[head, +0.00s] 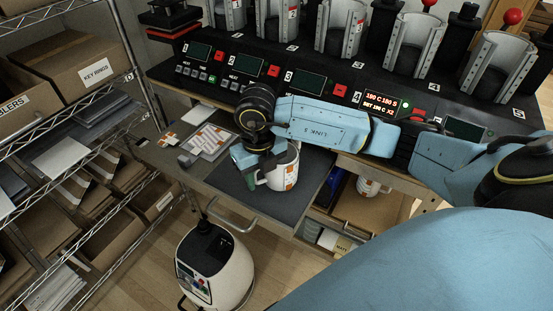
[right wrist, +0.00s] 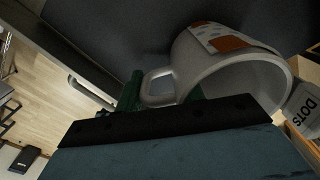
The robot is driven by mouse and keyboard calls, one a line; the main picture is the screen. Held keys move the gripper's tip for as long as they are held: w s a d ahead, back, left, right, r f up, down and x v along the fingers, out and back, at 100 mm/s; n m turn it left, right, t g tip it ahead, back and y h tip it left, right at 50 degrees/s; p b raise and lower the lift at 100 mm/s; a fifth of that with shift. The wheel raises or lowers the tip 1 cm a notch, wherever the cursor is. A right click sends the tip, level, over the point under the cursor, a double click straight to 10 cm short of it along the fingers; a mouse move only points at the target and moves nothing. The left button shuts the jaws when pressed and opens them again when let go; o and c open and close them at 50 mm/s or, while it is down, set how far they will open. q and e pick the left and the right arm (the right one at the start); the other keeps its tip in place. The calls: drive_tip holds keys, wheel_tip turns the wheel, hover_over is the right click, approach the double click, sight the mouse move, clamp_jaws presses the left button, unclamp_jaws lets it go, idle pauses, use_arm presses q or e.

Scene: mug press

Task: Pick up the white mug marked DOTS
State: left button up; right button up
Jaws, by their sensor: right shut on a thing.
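A white mug (head: 285,172) with orange and grey squares on its side is over the dark mat (head: 233,180) on the pull-out shelf. It also shows in the right wrist view (right wrist: 205,65), mouth toward the camera. My right gripper (head: 258,172) is at the mug's left side. In the right wrist view, its green fingers (right wrist: 165,92) are shut on the mug's handle. I cannot tell whether the mug touches the mat. The word DOTS shows on a pale label (right wrist: 302,112) at the right edge of the right wrist view. My left gripper is not in view.
A row of mug presses (head: 335,40) with control panels stands behind. A patterned sheet (head: 208,142) lies left of the mat. An open drawer (head: 350,207) at right holds another patterned mug (head: 368,187). A wheeled white machine (head: 215,262) stands below; shelves with boxes (head: 75,75) are left.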

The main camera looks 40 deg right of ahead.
drive_tip(key=shift+c, duration=0.9)
